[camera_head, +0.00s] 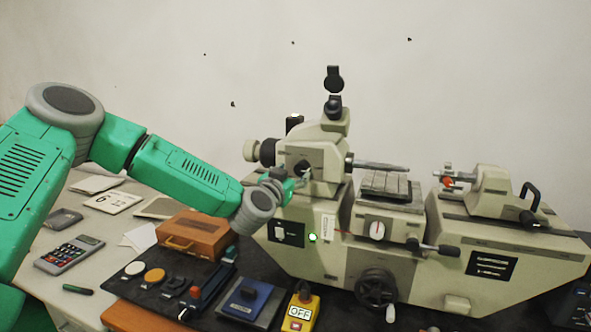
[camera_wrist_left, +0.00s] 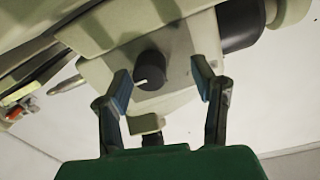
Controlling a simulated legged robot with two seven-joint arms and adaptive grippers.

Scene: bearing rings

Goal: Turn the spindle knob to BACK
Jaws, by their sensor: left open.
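The spindle knob (camera_head: 301,167) is a dark round knob on the front of the beige machine's spindle head (camera_head: 322,150). In the left wrist view the spindle knob (camera_wrist_left: 149,71) is black with a short white pointer line on its face. No position labels can be read around it. My left gripper (camera_head: 292,183) is right in front of the spindle head, partly hiding the area below the knob. In the wrist view my left gripper (camera_wrist_left: 161,76) is open, one finger on each side of the knob, with gaps between fingers and knob. My right gripper is not in view.
The machine's table (camera_head: 390,188) and tailstock (camera_head: 490,190) stand to the right. A green light (camera_head: 312,238) glows below the head. A brown case (camera_head: 194,236), a calculator (camera_head: 69,254), a blue box (camera_head: 248,299) and a yellow OFF switch (camera_head: 300,310) lie in front.

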